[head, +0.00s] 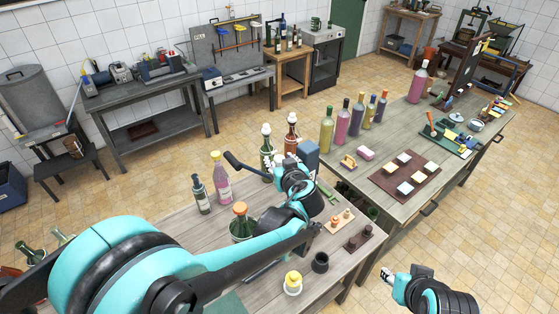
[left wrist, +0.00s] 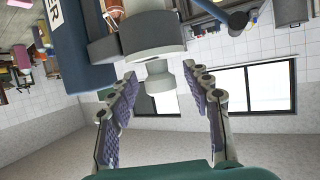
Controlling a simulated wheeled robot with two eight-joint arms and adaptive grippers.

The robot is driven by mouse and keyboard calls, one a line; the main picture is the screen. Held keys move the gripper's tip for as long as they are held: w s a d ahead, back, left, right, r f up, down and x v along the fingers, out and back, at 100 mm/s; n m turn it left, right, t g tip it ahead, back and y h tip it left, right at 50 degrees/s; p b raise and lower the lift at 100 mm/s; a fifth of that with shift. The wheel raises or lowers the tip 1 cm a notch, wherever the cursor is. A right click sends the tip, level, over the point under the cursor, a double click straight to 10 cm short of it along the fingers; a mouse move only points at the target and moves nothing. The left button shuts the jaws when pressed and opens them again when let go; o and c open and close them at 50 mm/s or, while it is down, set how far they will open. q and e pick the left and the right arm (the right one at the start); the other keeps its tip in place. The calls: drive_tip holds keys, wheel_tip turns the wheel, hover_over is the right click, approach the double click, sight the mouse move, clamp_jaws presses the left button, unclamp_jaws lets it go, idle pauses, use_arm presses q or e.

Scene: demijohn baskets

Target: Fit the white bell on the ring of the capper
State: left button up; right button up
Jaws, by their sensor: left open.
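The capper (head: 308,155) is blue with a dark lever, at the far end of the near bench, partly hidden by my left wrist. In the left wrist view its blue post (left wrist: 70,45) is at upper left and its grey ring (left wrist: 140,38) at the top. A pale bell-like piece (left wrist: 158,82) shows just below the ring, between my fingers; I cannot tell whether it is seated. My left gripper (left wrist: 160,74) is open, its fingers spread either side of this piece with gaps. In the head view that gripper is mostly hidden behind my wrist. My right gripper (head: 402,276) is low right, clear of the benches.
Bottles (head: 221,180) stand on the near bench, left of the capper. A yellow-topped white pot (head: 293,284), a dark cup (head: 320,262) and small wooden stands (head: 340,221) are at its front. The right bench holds bottles (head: 327,130) and a brown tray (head: 380,181).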

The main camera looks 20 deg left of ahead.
use_arm(q)
drive_tip(key=v, duration=1.1)
drive_tip(key=shift+s+d+r, duration=0.15)
drive_tip(key=shift+s+r, duration=0.05)
drive_tip(key=shift+s, duration=0.1)
